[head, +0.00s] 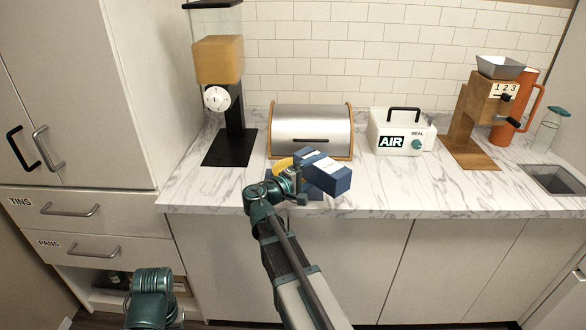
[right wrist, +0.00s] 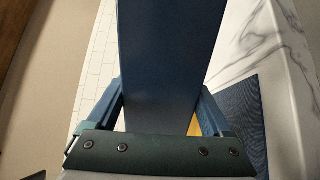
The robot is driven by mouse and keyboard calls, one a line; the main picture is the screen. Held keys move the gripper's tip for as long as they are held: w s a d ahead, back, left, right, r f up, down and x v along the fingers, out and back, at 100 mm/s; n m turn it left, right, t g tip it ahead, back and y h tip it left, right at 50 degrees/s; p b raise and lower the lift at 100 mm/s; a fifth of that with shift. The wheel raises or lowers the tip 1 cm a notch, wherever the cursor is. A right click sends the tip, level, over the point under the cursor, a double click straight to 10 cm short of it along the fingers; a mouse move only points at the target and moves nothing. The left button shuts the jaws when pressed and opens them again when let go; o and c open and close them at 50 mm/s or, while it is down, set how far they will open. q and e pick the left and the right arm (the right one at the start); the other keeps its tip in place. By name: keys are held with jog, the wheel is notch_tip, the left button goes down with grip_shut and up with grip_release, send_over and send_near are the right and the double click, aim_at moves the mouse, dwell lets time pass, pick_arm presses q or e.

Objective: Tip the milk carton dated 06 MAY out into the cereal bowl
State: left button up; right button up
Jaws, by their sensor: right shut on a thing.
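My right gripper (head: 289,180) is shut on a blue carton (head: 330,174) with a white label on its upper end. The carton is tipped well over, near level, its end pointing right above the counter's front part. The label's writing is too small to read. A yellow bowl (head: 282,163) shows partly behind the gripper; the rest is hidden, and I cannot see its contents. In the right wrist view the carton (right wrist: 168,60) stands between both fingers (right wrist: 165,110), and a yellow sliver (right wrist: 194,126) shows beside it.
A flat dark-blue piece (right wrist: 249,112) lies on the marble counter in the wrist view. Behind stand a bread bin (head: 312,130), a cereal dispenser (head: 220,75), a white AIR box (head: 400,132) and a wooden grinder (head: 478,115). The counter (head: 410,190) is clear to the right.

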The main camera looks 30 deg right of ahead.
jog(key=shift+w+r+n+p, duration=0.1)
jog(key=shift+r+n+p, duration=0.45)
jog(key=shift+r+n, duration=0.15)
jog(key=shift+w+f+n, duration=0.1)
jog(key=shift+w+n, duration=0.15)
jog(key=shift+n, duration=0.65)
dwell(0.8)
jog(key=shift+w+a+r+n+p, duration=0.1)
jog(key=shift+w+r+n+p, duration=0.2)
jog(key=shift+r+n+p, duration=0.3)
jog(key=shift+w+a+r+n+p, duration=0.1)
jog(key=shift+w+r+n+p, duration=0.25)
jog(key=shift+n, duration=0.45)
dwell(0.8)
